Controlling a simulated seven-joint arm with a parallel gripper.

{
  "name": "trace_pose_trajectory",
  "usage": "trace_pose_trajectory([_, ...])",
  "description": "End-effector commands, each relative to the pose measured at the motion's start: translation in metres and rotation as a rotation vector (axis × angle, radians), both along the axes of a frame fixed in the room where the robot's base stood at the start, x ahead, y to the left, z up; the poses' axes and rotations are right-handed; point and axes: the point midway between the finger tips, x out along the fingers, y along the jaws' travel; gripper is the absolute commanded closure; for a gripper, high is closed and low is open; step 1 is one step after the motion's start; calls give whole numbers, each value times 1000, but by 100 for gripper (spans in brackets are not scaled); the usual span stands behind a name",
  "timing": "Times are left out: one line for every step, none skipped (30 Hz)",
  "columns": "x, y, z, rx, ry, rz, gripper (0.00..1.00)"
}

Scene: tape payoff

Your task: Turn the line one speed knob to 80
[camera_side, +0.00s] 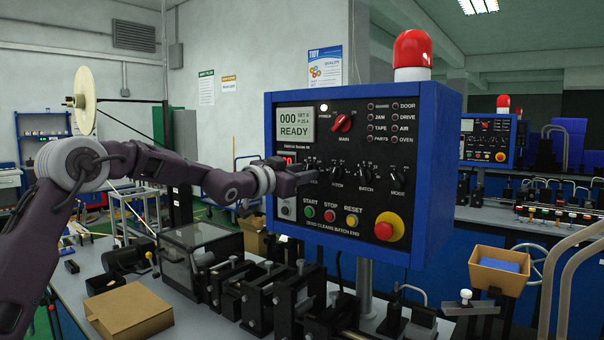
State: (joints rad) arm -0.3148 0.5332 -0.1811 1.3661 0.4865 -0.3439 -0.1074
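The blue-framed control panel (440,170) faces the work with a black front. Its display (295,124) reads 000 and READY. A row of black knobs runs across the middle: the pitch knob (337,174), the batch knob (366,174) and the mode knob (397,176). My gripper (308,177) is at the left end of this row, close against the panel face. It covers the spot left of the pitch knob, so the speed knob and its scale are hidden. I cannot tell whether the fingers are open, shut or touching a knob.
Below the row are the green start (309,212), red stop (329,215) and yellow reset (351,219) buttons, and a red emergency button (388,227). A red main switch (342,123) is above. A second similar panel (487,140) stands behind at right. Machinery (260,295) fills the bench below.

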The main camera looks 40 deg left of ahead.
Motion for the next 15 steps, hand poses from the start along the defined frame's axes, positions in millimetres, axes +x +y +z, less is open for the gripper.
trace_pose_trajectory([-4, 0, 1, 1, 0, 0, 68])
trace_pose_trajectory([-8, 0, 1, 1, 0, 1, 68])
trace_pose_trajectory([-15, 0, 1, 1, 1, 1, 68])
trace_pose_trajectory([-22, 1, 1, 1, -1, 2, 68])
trace_pose_trajectory([-29, 1, 1, 1, 0, 2, 68])
trace_pose_trajectory([-38, 1, 1, 1, 0, 2, 68])
trace_pose_trajectory([-44, 1, 1, 1, 0, 2, 68])
trace_pose_trajectory([-50, 0, 1, 0, 0, 2, 68])
trace_pose_trajectory([-56, 1, 1, 1, 0, 2, 68])
trace_pose_trajectory([-60, 0, 1, 1, 0, 1, 68])
trace_pose_trajectory([-64, 0, 1, 1, 0, 1, 68])
trace_pose_trajectory([-67, 0, 0, 1, 1, 1, 68])
trace_pose_trajectory([-69, 0, 0, 1, 1, 1, 68])
trace_pose_trajectory([-70, 1, 1, 1, -1, 2, 68])
trace_pose_trajectory([-70, 1, 1, 1, 0, 1, 68])
